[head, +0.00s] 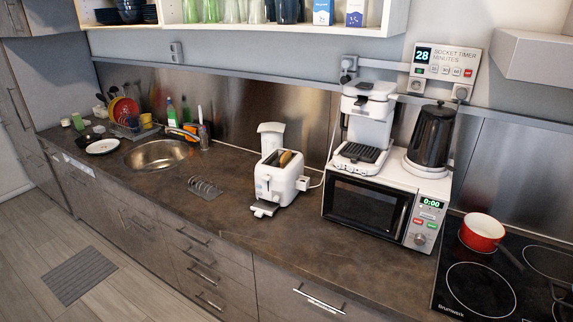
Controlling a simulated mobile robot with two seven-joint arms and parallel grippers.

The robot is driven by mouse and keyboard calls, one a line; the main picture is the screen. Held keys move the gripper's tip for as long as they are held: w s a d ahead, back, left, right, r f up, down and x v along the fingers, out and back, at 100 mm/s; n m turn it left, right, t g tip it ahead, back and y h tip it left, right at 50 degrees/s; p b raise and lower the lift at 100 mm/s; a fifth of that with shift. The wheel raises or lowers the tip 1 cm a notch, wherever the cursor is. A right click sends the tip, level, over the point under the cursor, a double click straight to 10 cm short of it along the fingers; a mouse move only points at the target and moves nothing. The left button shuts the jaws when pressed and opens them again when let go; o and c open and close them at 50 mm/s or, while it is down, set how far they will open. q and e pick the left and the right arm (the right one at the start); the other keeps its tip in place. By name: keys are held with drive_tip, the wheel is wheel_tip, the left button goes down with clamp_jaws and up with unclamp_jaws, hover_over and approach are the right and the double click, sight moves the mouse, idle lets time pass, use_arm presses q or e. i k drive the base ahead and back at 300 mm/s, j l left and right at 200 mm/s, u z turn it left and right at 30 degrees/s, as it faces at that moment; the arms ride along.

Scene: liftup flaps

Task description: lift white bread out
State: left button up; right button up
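A white toaster (272,184) stands on the dark countertop (232,218), left of the microwave. A tan-brown piece of bread (286,158) sticks up a little out of a slot in its top. Most of the bread is hidden inside the toaster. I cannot tell whether a second slice sits in the other slot. Neither of my grippers shows in the head view.
A microwave (368,212) stands right of the toaster, with a coffee machine (368,122) and a black kettle (431,136) on top. A metal rack (205,187) lies left of the toaster. A red pot (482,232) sits on the stove. The counter in front is clear.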

sight(285, 156)
drive_tip(key=i+j+z, duration=0.1)
drive_tip(key=z, duration=0.3)
drive_tip(key=i+j+z, duration=0.1)
drive_tip(key=j+z, duration=0.25)
drive_tip(key=i+j+z, duration=0.1)
drive_tip(key=z, duration=0.3)
drive_tip(key=j+z, duration=0.3)
drive_tip(key=j, duration=0.8)
drive_tip(key=i, duration=0.05)
